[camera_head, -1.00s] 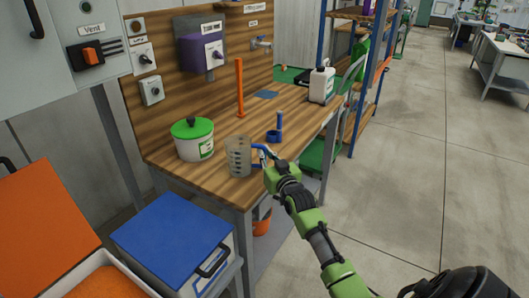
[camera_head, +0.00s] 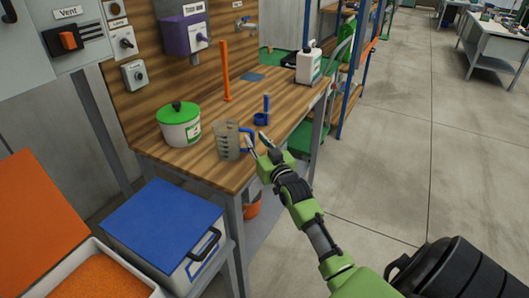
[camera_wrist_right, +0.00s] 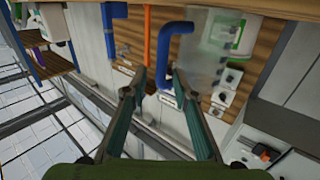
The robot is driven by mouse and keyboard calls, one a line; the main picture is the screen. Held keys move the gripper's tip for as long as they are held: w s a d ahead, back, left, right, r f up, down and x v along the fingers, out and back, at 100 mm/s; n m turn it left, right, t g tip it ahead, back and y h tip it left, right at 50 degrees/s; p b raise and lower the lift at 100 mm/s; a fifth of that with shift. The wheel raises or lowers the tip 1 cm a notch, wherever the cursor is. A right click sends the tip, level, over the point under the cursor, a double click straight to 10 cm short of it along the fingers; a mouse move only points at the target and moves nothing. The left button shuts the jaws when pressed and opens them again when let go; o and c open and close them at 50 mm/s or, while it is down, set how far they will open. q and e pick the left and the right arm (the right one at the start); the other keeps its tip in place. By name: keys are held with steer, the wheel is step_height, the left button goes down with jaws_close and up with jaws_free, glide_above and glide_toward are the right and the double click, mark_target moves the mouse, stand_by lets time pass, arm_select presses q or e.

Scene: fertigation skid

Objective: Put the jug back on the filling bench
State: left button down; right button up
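The clear grey jug (camera_head: 228,145) with a blue handle stands upright on the filling bench (camera_head: 208,172), near its front edge. My left gripper is in neither view.
A white tub with a green lid (camera_head: 180,128) stands left of the jug. A blue holder (camera_head: 262,112), an orange upright tube (camera_head: 226,72) and a white bottle (camera_head: 309,66) are behind. A blue-lidded box (camera_head: 163,222) is in front. Open floor lies right.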

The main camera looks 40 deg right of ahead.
steer(key=v, duration=0.8)
steer(key=shift+s, duration=0.25)
steer(key=s+a+f+g+y, duration=0.1)
steer(key=a+f+g, duration=0.1)
steer(key=f, duration=0.8)
steer(key=s+a+f+g+y, duration=0.1)
steer(key=a+f+g, duration=0.1)
steer(key=f, duration=0.9)
steer(key=s+a+f+n+g, duration=0.1)
steer(key=s+a+f, duration=0.1)
steer(key=s+f, duration=0.35)
steer(key=s+a+f+g+y, duration=0.1)
steer(key=s+a+f+g, duration=0.15)
steer(key=f, duration=0.65)
steer(key=s+a+f+n+g, duration=0.1)
steer(key=s+a+f, duration=0.25)
steer(key=f, duration=0.35)
steer(key=s+a+f+n+g, duration=0.1)
steer(key=s+a+f+g, duration=0.1)
steer(key=s+f, duration=0.4)
steer(key=s+a+f+n+g+y, duration=0.1)
steer(key=s+a+f+g, duration=0.2)
steer(key=s, duration=1.4)
steer(key=s+a+f+n+g, duration=0.1)
steer(key=s+a+f+g, duration=0.2)
steer(key=s+f, duration=0.7)
steer(key=s, duration=0.2)
steer(key=shift+s, duration=0.25)
